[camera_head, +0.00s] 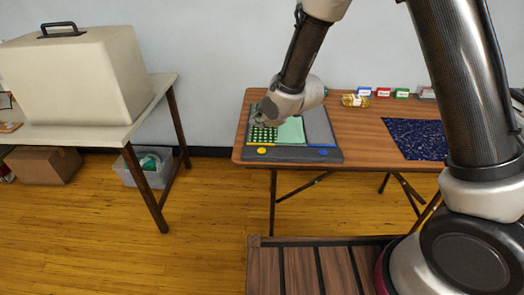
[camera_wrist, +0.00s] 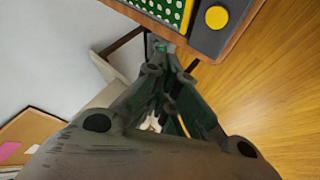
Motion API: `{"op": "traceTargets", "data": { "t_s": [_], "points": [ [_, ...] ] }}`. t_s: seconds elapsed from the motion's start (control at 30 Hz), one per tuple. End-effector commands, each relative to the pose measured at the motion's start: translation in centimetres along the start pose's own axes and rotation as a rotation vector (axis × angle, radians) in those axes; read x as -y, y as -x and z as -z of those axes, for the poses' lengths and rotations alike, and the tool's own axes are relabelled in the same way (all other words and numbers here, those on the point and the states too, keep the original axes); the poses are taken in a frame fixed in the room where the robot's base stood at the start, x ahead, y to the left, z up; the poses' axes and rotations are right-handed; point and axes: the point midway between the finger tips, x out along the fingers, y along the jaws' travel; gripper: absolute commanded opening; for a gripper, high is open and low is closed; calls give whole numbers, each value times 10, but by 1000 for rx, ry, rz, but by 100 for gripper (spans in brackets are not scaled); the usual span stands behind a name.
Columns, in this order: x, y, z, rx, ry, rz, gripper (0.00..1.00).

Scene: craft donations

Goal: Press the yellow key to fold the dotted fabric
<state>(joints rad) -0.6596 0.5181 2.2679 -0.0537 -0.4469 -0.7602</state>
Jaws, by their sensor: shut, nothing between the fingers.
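The yellow key (camera_head: 262,151) is a round button on the front left edge of a dark grey folding board (camera_head: 292,154). It also shows large near the top of the wrist view (camera_wrist: 217,17). The dotted fabric (camera_head: 264,134), green with white dots, lies on the board's left part, behind the yellow key, and shows at the top of the wrist view (camera_wrist: 160,9). My gripper (camera_head: 257,119) is shut and empty near the board's left rear, over or beside the dotted fabric.
A blue key (camera_head: 323,152) sits on the board's front right. Dark speckled fabric (camera_head: 415,138) lies right on the wooden table (camera_head: 362,135). A side table (camera_head: 60,133) holds a beige case (camera_head: 85,75).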

Motion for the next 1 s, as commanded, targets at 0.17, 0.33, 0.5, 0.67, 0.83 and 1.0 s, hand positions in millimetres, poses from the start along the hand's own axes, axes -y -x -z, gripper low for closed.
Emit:
{"op": "traceTargets", "data": {
  "t_s": [0.17, 0.33, 0.5, 0.67, 0.83, 1.0],
  "points": [
    [12, -15, -12, 4, -1, 4, 0],
    [25, -33, -25, 4, -1, 4, 0],
    [35, -47, -35, 3, -1, 3, 0],
    [40, -54, -40, 2, -1, 2, 0],
    [42, -57, -42, 2, -1, 1, 0],
    [42, -57, -42, 1, -1, 1, 0]
  ]
}}
